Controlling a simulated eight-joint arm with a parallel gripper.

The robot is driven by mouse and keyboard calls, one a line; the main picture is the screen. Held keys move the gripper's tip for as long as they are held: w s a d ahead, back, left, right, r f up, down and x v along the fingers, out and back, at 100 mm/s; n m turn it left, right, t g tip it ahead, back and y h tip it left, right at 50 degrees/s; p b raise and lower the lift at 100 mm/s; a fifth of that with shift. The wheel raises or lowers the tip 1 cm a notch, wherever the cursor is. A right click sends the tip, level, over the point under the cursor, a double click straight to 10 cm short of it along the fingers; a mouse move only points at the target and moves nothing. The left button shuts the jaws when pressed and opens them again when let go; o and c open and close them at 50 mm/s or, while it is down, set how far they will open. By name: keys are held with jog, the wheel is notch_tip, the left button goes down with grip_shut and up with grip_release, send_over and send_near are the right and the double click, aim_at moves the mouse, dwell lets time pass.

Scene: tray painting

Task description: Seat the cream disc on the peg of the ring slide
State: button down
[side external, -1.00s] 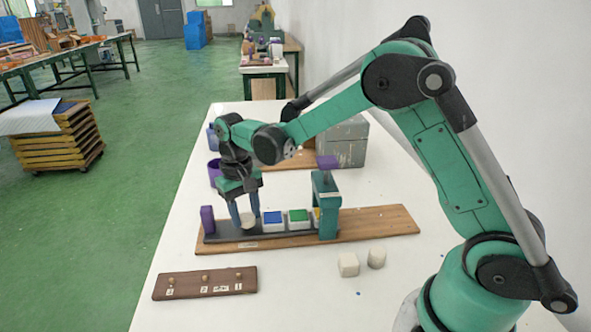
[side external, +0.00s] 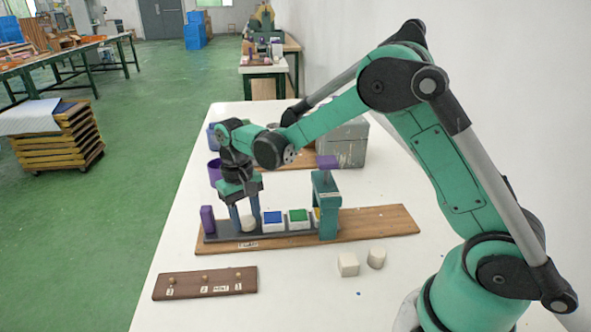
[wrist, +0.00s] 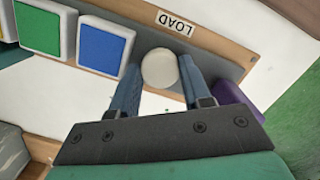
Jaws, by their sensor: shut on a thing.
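The cream disc (side external: 249,223) is between the two blue fingers of my gripper (side external: 245,226), low over the left end of the dark grey slide (side external: 224,236). In the wrist view, the fingers (wrist: 160,66) are shut on the pale round disc (wrist: 160,70), one on each side. It lies over the grey strip by the LOAD label (wrist: 176,22). No peg shows under the disc; the disc and fingers hide that spot. I cannot tell whether the disc touches the slide.
A blue-topped block (side external: 273,220) and a green-topped block (side external: 299,219) sit right of the disc on the slide. A teal gate (side external: 327,206) stands beyond them. A purple block (side external: 207,219) is close on the left. Two cream pieces and a brown knobbed board (side external: 206,285) lie in front.

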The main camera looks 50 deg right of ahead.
aim_at(246, 220)
jog(key=shift+f, duration=0.15)
grip_release()
dwell(0.4)
jog(key=shift+r, duration=3.05)
